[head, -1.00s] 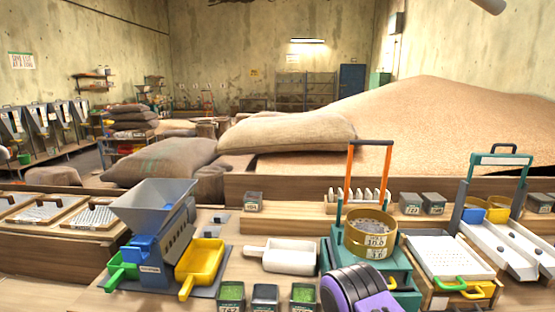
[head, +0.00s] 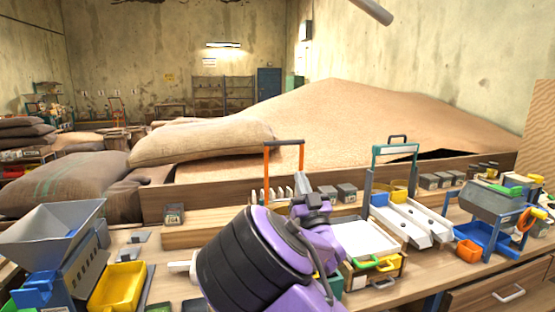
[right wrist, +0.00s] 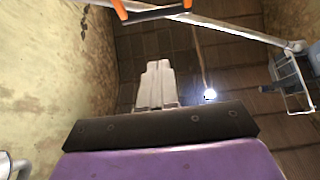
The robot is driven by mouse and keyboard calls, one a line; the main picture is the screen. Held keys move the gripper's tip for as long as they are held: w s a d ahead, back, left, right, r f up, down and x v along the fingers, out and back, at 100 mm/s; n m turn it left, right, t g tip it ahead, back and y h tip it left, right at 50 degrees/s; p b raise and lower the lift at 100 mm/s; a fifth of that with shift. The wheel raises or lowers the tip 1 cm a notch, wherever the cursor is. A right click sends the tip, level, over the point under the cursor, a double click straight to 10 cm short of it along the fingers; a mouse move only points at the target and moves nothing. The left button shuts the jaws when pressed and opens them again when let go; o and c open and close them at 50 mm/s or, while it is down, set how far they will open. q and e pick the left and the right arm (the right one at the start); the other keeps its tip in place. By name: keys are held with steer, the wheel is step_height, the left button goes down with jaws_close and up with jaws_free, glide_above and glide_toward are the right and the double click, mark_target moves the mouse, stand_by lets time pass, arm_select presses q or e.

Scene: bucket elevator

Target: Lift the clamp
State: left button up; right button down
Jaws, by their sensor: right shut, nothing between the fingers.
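The clamp appears to be the upright frame (head: 267,165) with orange posts and a dark top bar, standing behind my right arm in the head view. Its orange-ended dark bar (right wrist: 158,14) shows at the top of the right wrist view. My right arm hides the frame's lower part and the sieve stack. My left gripper is out of view.
A white tray (head: 365,240), a white sloped chute (head: 410,220) and a grey drum machine (head: 495,205) stand to the right. A wooden ledge (head: 205,235) runs behind.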

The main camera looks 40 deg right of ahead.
steer(key=w+d+f+p+x, duration=0.1)
steer(key=f+p+x, duration=0.1)
steer(key=p+x, duration=0.5)
steer(key=x, duration=0.6)
steer(key=shift+r, duration=0.1)
